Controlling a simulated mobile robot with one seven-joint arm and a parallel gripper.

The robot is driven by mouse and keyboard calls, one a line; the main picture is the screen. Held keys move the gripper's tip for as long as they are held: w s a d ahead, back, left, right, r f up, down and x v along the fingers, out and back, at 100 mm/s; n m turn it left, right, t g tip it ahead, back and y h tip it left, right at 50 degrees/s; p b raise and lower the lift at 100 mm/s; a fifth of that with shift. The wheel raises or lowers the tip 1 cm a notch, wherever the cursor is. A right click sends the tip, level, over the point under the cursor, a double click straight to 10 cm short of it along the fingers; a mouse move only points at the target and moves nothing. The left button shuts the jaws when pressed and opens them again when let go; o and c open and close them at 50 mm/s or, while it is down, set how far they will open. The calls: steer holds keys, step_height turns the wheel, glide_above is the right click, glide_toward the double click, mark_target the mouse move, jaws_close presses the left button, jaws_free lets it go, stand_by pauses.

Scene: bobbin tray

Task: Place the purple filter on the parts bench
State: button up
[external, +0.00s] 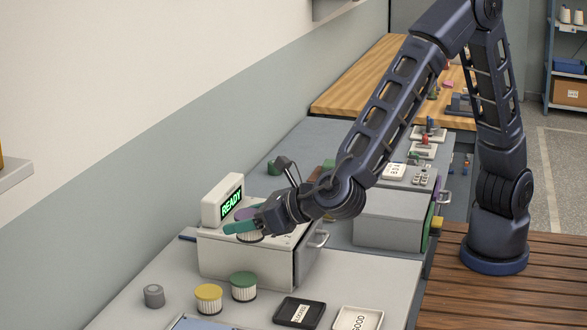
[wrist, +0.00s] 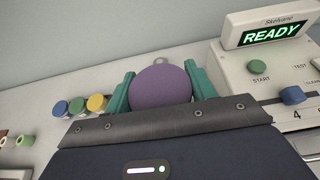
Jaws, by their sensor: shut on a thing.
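My gripper (external: 242,227) has teal fingers and is shut on the purple filter. In the wrist view the filter's round purple cap (wrist: 160,86) sits between the two fingers. In the external view a bit of purple (external: 240,213) shows behind the gripper, with white pleats just under the fingers; the rest is hidden. The gripper appears over the left part of the tester box (external: 240,258); its exact height cannot be told. The grey parts bench (external: 170,262) extends toward the front left.
A yellow filter (external: 208,298), a green filter (external: 243,287) and a grey cylinder (external: 153,296) stand on the bench. A dark tray (external: 291,320) and a white GOOD tray (external: 348,317) lie at the front. The READY display (external: 222,200) rises beside the gripper.

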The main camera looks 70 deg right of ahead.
mark_target(249, 318)
step_height(249, 318, down, 20)
stand_by(0.8)
steer(key=shift+f, duration=0.1)
steer(key=o, duration=0.7)
steer(key=shift+o, duration=0.2)
steer(key=shift+s+r, duration=0.2)
steer(key=v, duration=1.1)
steer(key=shift+s+r, duration=0.15)
steer(key=shift+s, duration=0.1)
